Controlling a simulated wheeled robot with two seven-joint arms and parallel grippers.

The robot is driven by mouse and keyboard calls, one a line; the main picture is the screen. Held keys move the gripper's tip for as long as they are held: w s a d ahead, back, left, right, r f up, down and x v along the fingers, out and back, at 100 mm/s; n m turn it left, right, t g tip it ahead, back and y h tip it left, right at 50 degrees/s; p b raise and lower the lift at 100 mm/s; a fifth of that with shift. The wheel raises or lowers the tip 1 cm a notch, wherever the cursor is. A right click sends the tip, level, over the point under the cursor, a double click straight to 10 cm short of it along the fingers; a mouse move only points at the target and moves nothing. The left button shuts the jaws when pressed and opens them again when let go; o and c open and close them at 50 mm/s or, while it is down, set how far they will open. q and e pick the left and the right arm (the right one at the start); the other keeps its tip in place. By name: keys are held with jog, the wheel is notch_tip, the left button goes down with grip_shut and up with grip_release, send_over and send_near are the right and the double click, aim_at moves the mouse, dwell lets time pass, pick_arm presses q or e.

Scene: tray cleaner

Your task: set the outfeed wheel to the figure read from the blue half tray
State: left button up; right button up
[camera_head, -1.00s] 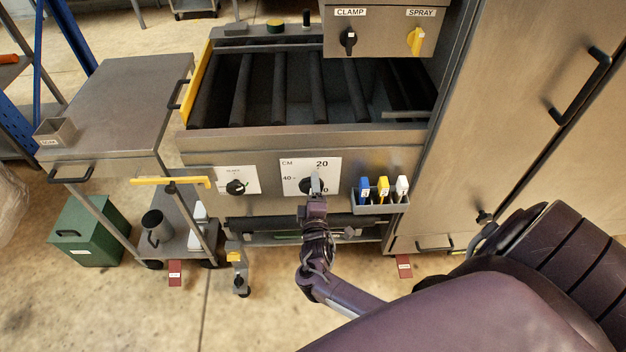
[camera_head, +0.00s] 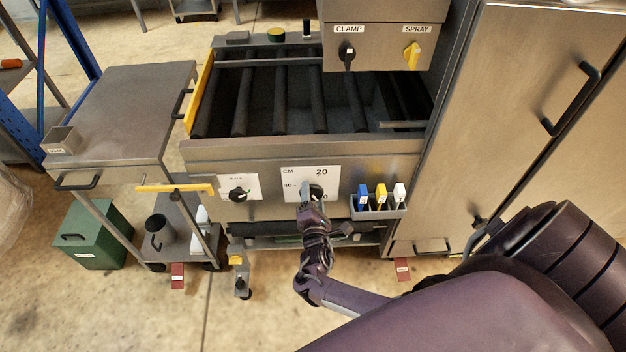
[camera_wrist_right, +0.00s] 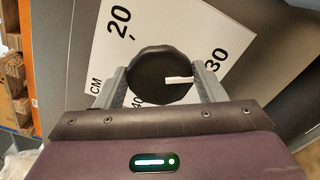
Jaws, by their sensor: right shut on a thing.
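The outfeed wheel, a round black knob (camera_head: 317,191), sits on a white dial plate (camera_head: 293,174) marked CM with 20, 40 and a partly hidden figure ending in 0. In the right wrist view the wheel (camera_wrist_right: 150,72) has a white pointer mark directed to the right, at or a little below 30. My right gripper (camera_head: 306,190) is shut on the wheel, with one finger on each side in the wrist view (camera_wrist_right: 160,87). I see no blue half tray. My left gripper is not in view.
A smaller black knob (camera_head: 238,194) is to the left on the same panel. A holder (camera_head: 377,211) with blue, yellow and white items hangs at the right. CLAMP (camera_head: 347,54) and SPRAY (camera_head: 412,54) knobs are above. A steel side table (camera_head: 125,115) stands left.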

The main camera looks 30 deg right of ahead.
dwell(0.4)
jog(key=o, duration=0.9)
jog(key=v, duration=0.7)
jog(key=shift+s+a, duration=0.3)
jog(key=shift+f, duration=0.15)
